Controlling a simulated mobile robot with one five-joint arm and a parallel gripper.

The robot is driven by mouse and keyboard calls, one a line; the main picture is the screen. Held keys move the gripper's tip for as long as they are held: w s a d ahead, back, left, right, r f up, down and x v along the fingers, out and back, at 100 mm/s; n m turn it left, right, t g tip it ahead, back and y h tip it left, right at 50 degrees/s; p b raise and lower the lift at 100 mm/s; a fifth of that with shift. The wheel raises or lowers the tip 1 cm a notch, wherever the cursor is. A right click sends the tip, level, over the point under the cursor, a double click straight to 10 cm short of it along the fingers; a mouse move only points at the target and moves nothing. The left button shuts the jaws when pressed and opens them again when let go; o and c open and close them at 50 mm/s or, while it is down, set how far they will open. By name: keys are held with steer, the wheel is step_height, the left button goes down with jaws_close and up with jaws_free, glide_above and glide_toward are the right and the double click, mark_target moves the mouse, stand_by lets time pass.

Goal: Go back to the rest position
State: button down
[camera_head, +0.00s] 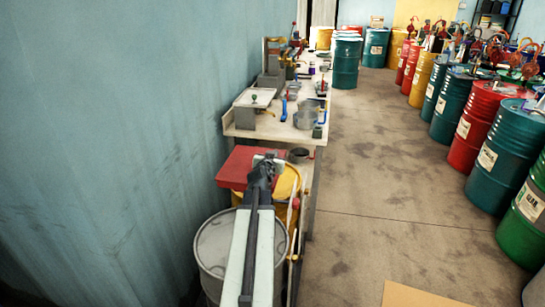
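My arm reaches forward from the bottom of the picture, over a grey drum. My gripper (265,164) is at its far end, above or against a red flat-topped object (238,167) beside a yellow drum (287,182). The fingertips are small and dark, so I cannot tell whether they are open or shut, or whether anything is between them.
A grey drum (212,247) stands under my arm. A workbench (243,131) with pots and tools runs along the blue wall (120,120) on the left. Rows of drums, including a teal drum (508,150), line the right. The floor (380,170) between is clear.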

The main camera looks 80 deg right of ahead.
steer(key=shift+a+f, duration=0.15)
steer(key=shift+f, duration=0.05)
stand_by(0.6)
steer(key=shift+w+r, duration=0.1)
